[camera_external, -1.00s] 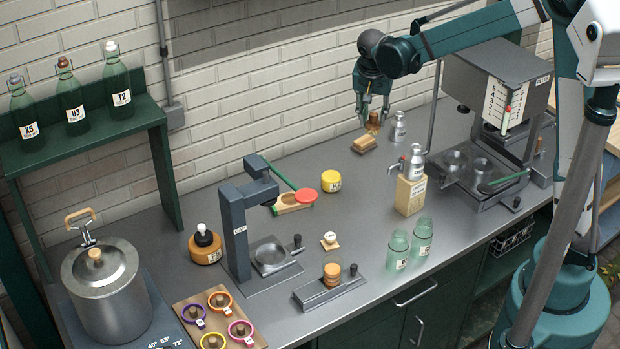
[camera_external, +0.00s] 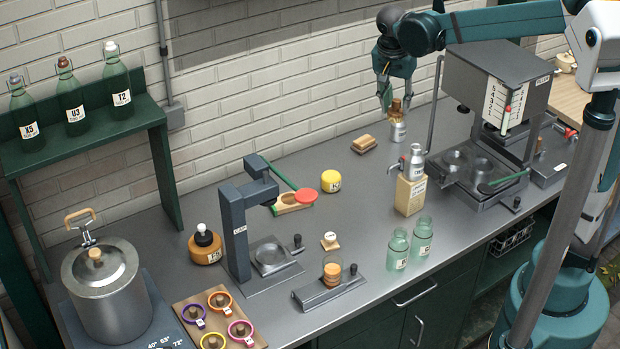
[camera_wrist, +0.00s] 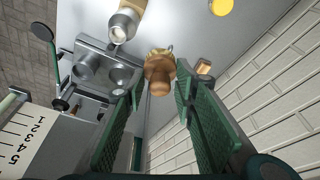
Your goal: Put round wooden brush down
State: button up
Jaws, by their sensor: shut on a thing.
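The round wooden brush (camera_wrist: 158,72) has a brown knob and shows between my fingers in the wrist view. My gripper (camera_external: 396,98) is shut on the brush, which also shows in the external view (camera_external: 396,107).
A wooden block (camera_external: 363,144) lies left of the bottle. A box with a silver-topped bottle (camera_external: 410,192) stands in front, and a grey machine (camera_external: 497,88) with a scale stands right. Counter between the block and yellow jar is clear.

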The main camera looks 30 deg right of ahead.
jog(key=s+d+f+m+g+b, duration=0.15)
jog(key=s+m, duration=0.35)
jog(key=s, duration=1.8)
notch_tip(320, 180, down, 18)
jog(key=s, duration=0.1)
jog(key=shift+d+m+h+b, duration=0.3)
jog(key=shift+d, duration=0.05)
jog(key=shift+f+b, duration=0.55)
jog(key=shift+f, duration=2.35)
jog(key=shift+f+b, duration=0.45)
jog(key=shift+f, duration=1.65)
jog(key=shift+f, duration=0.1)
